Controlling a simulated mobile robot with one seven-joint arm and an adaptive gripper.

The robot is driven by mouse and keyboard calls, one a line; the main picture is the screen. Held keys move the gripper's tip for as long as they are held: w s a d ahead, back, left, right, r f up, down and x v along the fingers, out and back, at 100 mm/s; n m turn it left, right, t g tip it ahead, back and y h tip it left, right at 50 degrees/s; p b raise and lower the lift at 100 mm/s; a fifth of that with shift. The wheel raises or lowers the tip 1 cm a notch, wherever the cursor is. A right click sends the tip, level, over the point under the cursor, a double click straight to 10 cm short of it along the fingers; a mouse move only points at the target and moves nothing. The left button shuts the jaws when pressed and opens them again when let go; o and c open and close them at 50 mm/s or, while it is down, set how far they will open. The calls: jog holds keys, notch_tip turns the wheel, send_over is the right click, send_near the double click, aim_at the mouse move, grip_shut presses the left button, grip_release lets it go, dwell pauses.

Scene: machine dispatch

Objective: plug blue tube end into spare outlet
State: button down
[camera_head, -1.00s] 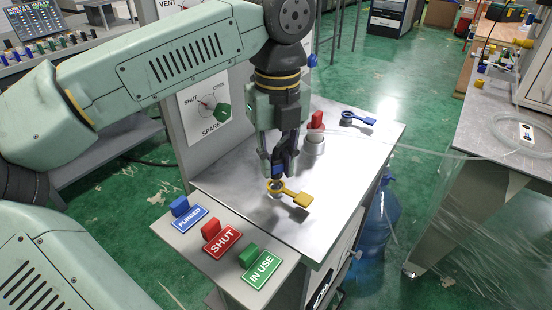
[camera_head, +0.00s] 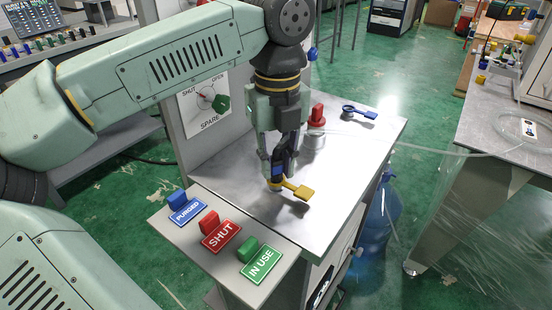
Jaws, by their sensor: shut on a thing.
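My gripper (camera_head: 277,168) points down over the near part of the grey metal bench top (camera_head: 245,205). It is shut on the blue tube end (camera_head: 278,171), of which only a small part shows between the fingers. Right under it is a fitting with a yellow ring (camera_head: 274,186) and a yellow tag (camera_head: 304,192) sticking out to the right. The tube end is at or just above this fitting; I cannot tell whether it is inside. A clear tube (camera_head: 430,149) runs from the right towards my gripper. A panel dial marked SPARE (camera_head: 208,103) stands behind.
A fitting with a red top (camera_head: 317,115) stands just behind right of my gripper. A blue-tagged ring (camera_head: 358,113) lies farther back. Purged (camera_head: 186,212), shut (camera_head: 221,236) and in use (camera_head: 260,262) plates are in front. A blue water bottle (camera_head: 380,225) stands below right.

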jog(key=shift+f, duration=0.25)
jog(key=c, duration=1.4)
grip_release()
jog(key=shift+o, duration=0.6)
jog(key=o, duration=0.3)
jog(key=shift+r, duration=0.15)
jog(key=shift+r+p, duration=1.95)
jog(key=shift+r, duration=1)
